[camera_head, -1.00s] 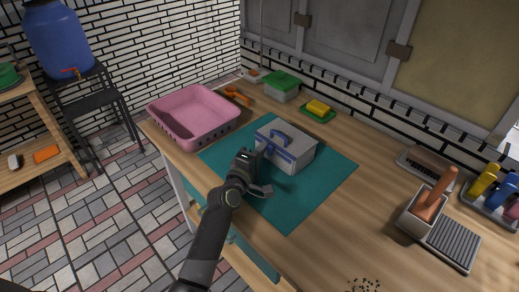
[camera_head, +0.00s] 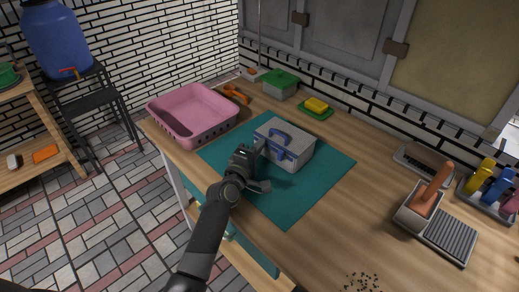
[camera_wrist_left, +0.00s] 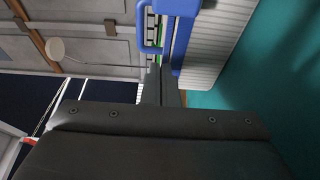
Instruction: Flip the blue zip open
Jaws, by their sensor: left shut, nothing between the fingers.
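A pale grey box (camera_head: 298,150) with a blue handle (camera_head: 280,137) on top stands on a teal mat (camera_head: 320,185). Blue trim, the zip (camera_head: 288,157), runs along the box's near upper edge, and a blue piece stands out from it. In the left wrist view, a large blue part (camera_wrist_left: 177,8) and a blue loop (camera_wrist_left: 149,35) lie just beyond my fingertips, beside the ribbed box side (camera_wrist_left: 212,50). My left gripper (camera_head: 259,147) is shut and empty, at the box's left end near the blue trim. I cannot tell if it touches. My right gripper is not in view.
A pink basket (camera_head: 195,126) stands left of the mat. A green-lidded container (camera_head: 281,86) and a yellow sponge on a green dish (camera_head: 316,106) stand behind. A holder with an orange-brown handle (camera_head: 431,196) is at right. The mat's near part is clear.

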